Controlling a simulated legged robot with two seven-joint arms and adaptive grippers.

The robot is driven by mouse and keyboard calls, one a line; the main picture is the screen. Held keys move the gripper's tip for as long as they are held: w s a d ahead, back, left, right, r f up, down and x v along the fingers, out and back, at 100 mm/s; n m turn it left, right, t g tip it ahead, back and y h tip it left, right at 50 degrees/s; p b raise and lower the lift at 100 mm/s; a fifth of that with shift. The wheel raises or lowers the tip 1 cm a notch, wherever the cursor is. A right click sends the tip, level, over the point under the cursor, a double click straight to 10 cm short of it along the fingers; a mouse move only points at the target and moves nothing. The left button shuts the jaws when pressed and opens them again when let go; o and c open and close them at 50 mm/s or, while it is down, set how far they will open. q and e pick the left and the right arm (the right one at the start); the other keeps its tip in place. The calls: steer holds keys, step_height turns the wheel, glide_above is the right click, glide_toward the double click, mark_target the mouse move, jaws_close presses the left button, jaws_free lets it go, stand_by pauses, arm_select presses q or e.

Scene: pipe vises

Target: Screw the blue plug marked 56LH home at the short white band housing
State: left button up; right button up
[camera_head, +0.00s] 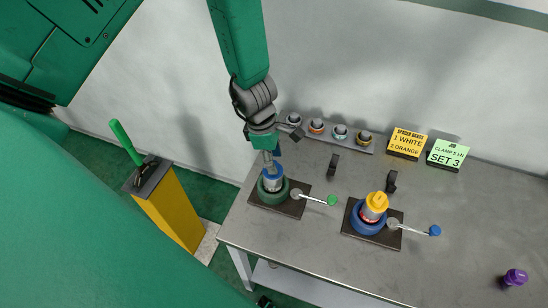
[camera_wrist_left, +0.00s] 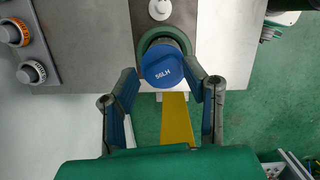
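The blue plug (camera_wrist_left: 162,66) marked 56LH faces the left wrist camera. It sits on top of the housing in the green round vise (camera_head: 270,193); it also shows in the head view (camera_head: 273,181). The housing's band is too small and hidden to make out. My left gripper (camera_head: 270,163) is above this plug. In the left wrist view its fingers (camera_wrist_left: 160,72) are apart, one on each side of the plug, with a gap at the left finger; the right finger is very close, and I cannot tell whether it touches. My right gripper is not in view.
A blue vise (camera_head: 367,222) holds a housing with a yellow plug (camera_head: 377,200). Both vises have side handles. A rack (camera_head: 330,134) of several plugs, a yellow sign (camera_head: 406,143) and a green sign (camera_head: 447,154) stand behind. A purple piece (camera_head: 515,277) lies right. A yellow post (camera_head: 170,210) stands left.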

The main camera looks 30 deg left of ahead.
arm_select(q)
steer(key=m, duration=0.4)
steer(key=shift+d+m+g, duration=0.1)
steer(key=shift+m+g, duration=0.3)
steer(key=m, duration=0.4)
steer(key=shift+s+g, duration=0.15)
steer(key=shift+g, duration=0.25)
steer(key=m, duration=0.4)
steer(key=shift+g, duration=0.3)
steer(key=shift+a+b+x, duration=0.2)
steer(key=shift+b+x, duration=0.5)
steer(key=shift+x, duration=0.45)
steer(key=shift+a, duration=0.2)
